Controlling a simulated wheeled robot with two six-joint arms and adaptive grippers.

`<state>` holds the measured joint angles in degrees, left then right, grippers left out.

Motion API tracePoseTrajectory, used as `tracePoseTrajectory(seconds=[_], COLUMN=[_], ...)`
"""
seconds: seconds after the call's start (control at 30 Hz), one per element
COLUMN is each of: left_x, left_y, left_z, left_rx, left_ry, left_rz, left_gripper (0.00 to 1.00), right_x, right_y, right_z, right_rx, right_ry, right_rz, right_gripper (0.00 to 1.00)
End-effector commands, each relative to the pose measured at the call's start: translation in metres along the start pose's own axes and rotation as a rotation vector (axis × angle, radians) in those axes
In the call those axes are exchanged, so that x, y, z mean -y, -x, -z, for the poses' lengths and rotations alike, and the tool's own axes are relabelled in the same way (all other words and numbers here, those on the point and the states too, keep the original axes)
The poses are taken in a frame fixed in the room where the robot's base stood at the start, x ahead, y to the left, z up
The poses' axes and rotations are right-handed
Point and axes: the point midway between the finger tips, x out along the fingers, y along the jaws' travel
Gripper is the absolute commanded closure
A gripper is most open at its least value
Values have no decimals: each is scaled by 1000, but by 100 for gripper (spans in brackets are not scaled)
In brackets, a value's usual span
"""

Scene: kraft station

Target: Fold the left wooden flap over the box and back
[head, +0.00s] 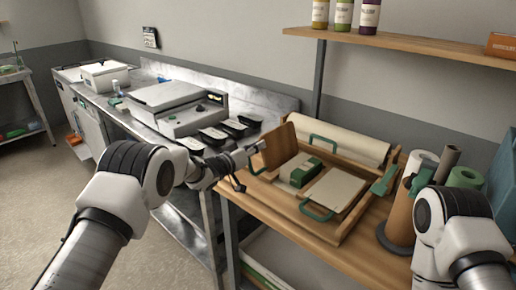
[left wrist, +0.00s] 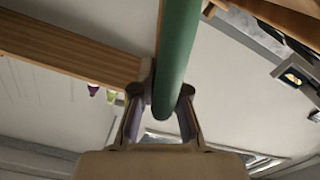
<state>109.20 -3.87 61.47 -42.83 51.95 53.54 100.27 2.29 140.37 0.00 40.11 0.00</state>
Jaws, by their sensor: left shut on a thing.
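The left wooden flap (head: 280,147) stands steeply raised at the left side of the wooden tray (head: 345,232). A small dark green box (head: 305,172) sits on pale paper in the tray, to the right of the flap. My left gripper (head: 257,150) is at the flap's left edge. In the left wrist view, the left gripper (left wrist: 160,108) is shut on a green handle (left wrist: 178,50), with wood beside it. A pale panel (head: 336,188) with a green handle lies right of the box.
A paper roll (head: 340,137) lies behind the tray. Upright rolls (head: 402,210) stand at the right, near my right arm. A steel counter with a machine (head: 178,105) and black trays (head: 214,133) is at the left. A shelf (head: 410,43) with bottles hangs above.

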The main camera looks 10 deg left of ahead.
Motion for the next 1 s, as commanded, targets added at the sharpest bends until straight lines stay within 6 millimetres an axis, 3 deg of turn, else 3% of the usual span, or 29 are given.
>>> tracePoseTrajectory(seconds=[0.23, 0.27, 0.3, 0.33, 0.73, 0.87, 1.0], left_x=[1, 1, 1, 1, 1, 1, 2], left_y=[1, 0, 0, 0, 9, 32, 71], left_z=[-2, -2, -2, -2, 0, 0, 0], left_rx=[3, 3, 3, 3, 0, 1, 1], left_ry=[1, 1, 1, 1, 1, 3, 4], left_rz=[3, 3, 2, 2, 2, 4, 6], left_gripper=[100, 80, 66, 61, 61, 61, 61], right_x=[0, 0, 0, 0, 0, 0, 0], right_y=[0, 0, 0, 0, 0, 0, 0], right_z=[0, 0, 0, 0, 0, 0, 0], right_rx=[0, 0, 0, 0, 0, 0, 0], right_ry=[0, 0, 0, 0, 0, 0, 0], right_rz=[0, 0, 0, 0, 0, 0, 0], right_gripper=[60, 60, 60, 60, 60, 60, 60])
